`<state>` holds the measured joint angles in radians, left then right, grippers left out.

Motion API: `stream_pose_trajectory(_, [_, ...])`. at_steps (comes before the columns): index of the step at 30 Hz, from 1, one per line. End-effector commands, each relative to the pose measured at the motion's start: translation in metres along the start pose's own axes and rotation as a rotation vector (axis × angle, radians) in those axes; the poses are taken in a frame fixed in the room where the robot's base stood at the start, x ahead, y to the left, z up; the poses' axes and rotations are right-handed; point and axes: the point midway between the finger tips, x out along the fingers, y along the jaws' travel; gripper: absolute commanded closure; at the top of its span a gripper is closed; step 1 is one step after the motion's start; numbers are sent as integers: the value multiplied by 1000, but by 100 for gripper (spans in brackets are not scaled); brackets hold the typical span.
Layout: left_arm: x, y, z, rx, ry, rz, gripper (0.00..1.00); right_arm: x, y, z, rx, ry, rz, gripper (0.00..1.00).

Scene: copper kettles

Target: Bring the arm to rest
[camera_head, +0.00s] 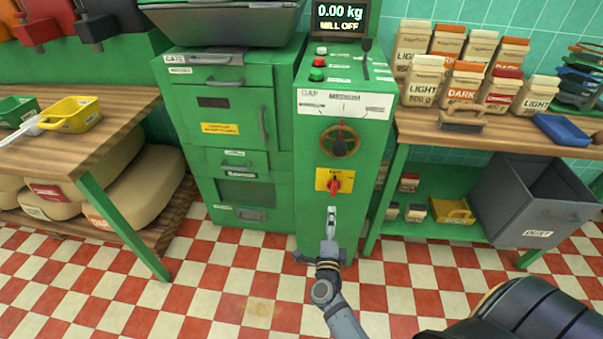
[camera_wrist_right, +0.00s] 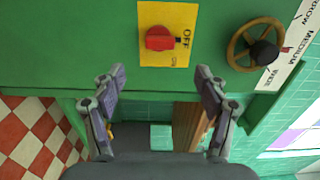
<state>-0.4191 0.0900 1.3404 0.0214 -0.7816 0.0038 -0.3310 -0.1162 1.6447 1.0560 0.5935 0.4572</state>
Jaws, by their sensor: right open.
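My right arm comes up from the bottom of the head view. Its gripper (camera_head: 331,222) is in front of the green mill cabinet (camera_head: 312,205), just below the red rotary switch (camera_head: 335,185) on its yellow plate. In the right wrist view the two fingers of the gripper (camera_wrist_right: 160,88) stand wide apart with nothing between them. The red switch (camera_wrist_right: 160,38) shows beyond the fingertips, apart from them, next to the word OFF. My left gripper is not in view.
A brass handwheel (camera_head: 340,140) sits above the switch. The display (camera_head: 341,18) reads 0.00 kg, MILL OFF. At right are a table (camera_head: 500,137) with several flour bags and a grey dust bin (camera_head: 540,200). At left is a wooden table (camera_head: 110,105). The checkered floor is clear.

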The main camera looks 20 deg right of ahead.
Motion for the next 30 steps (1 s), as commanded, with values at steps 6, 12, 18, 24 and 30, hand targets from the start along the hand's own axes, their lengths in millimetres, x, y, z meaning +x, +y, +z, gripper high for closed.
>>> stream_pose_trajectory(6, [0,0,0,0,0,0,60,-2,11,12,-83,-78,18,26])
stream_pose_trajectory(12, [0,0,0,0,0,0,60,-57,126,63,-690,-615,195,26])
stream_pose_trajectory(18, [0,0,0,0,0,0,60,-140,244,21,-1220,-1066,432,26])
stream_pose_trajectory(24, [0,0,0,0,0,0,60,-198,301,-53,-1542,-1346,643,26])
stream_pose_trajectory(30, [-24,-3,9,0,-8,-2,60,-234,295,-109,-1698,-1489,781,26])
